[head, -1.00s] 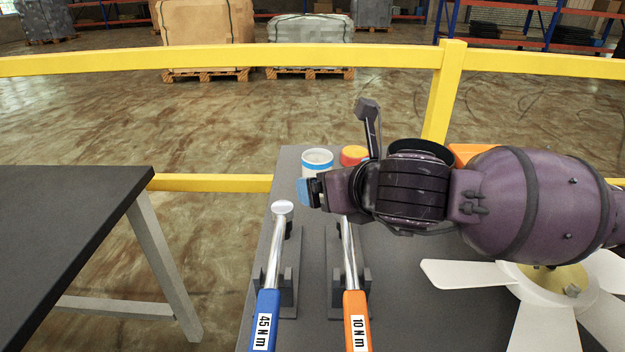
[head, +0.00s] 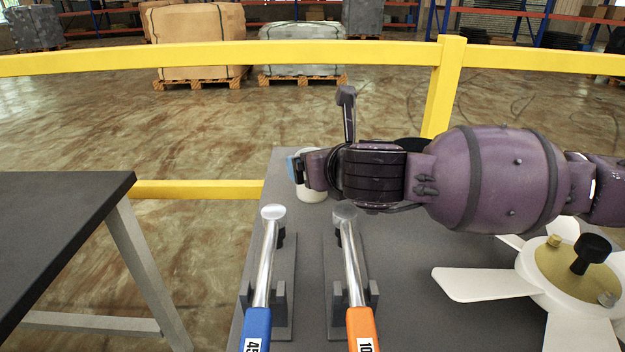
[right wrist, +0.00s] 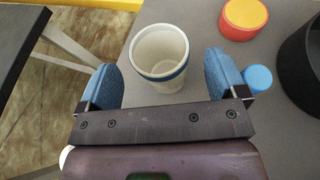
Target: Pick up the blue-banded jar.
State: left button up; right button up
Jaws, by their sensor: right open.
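The blue-banded jar is white, open-topped and upright. It shows in the right wrist view (right wrist: 160,62) just beyond and between the fingers, with a gap to the right finger and a smaller one to the left. In the head view its white lower side (head: 311,192) shows below my right gripper (head: 296,168), which hides its upper part. My right gripper (right wrist: 163,78) is open, its two blue pads on either side of the jar's near part, holding nothing. My left gripper is not in view.
Two torque wrenches, blue (head: 257,328) and orange (head: 361,327), lie nearer on racks. A white fan (head: 545,275) lies right.

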jog(key=x, duration=0.3)
jog(key=shift+w+a+f, duration=0.2)
jog(key=shift+w+f, duration=0.05)
jog(key=shift+w, duration=0.2)
jog(key=c, duration=1)
